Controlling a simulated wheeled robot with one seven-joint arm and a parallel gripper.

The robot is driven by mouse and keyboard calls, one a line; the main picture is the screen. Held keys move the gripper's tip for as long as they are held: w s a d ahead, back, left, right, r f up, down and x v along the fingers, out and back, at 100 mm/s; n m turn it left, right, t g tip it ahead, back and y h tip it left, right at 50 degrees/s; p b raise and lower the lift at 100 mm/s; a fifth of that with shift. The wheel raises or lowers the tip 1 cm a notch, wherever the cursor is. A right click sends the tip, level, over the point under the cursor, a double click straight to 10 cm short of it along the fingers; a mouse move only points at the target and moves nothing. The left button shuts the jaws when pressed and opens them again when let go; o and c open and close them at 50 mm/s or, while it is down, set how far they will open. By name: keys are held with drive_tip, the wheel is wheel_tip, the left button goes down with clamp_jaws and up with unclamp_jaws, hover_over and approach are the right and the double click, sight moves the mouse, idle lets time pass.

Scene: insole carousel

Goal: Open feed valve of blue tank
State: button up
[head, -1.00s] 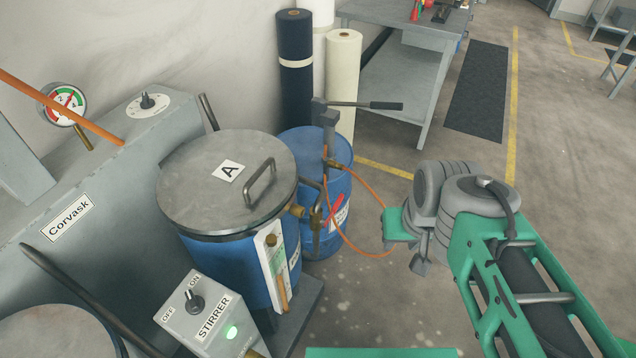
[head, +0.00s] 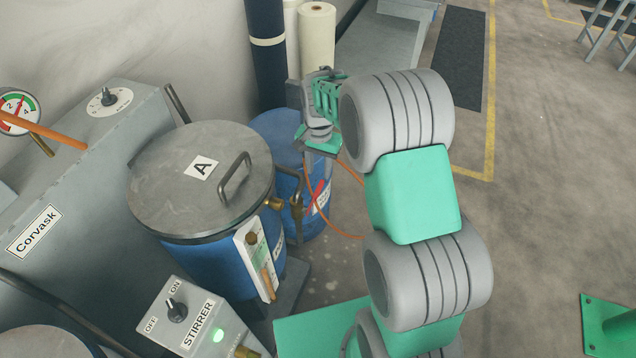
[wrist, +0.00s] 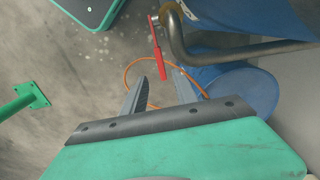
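The blue tank (head: 185,255), with a grey lid marked A, stands left of centre in the head view. A pipe with brass fittings (head: 275,203) comes out of its right side. The red valve lever (head: 318,196) shows beside this pipe. In the wrist view the red lever (wrist: 160,50) hangs by a brass fitting on a bent grey pipe (wrist: 180,45). My gripper (wrist: 162,84) is open and empty, its two fingers apart and pointing toward the lever's lower end. I cannot tell the remaining gap. In the head view my arm's end is behind the tank, its fingers unclear.
A blue drum (head: 275,130) stands behind the tank, with an orange hose (head: 325,228) curving to the floor. The stirrer box (head: 195,315) is in front. Fabric rolls (head: 317,40) stand at the wall. Floor to the right is mostly clear.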

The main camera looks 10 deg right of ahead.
sight(318, 188)
wheel_tip(318, 188, down, 8)
drive_tip(key=shift+f+p, duration=0.1)
drive_tip(key=shift+p, duration=0.3)
drive_tip(key=shift+c, duration=0.5)
clamp_jaws()
idle(0.7)
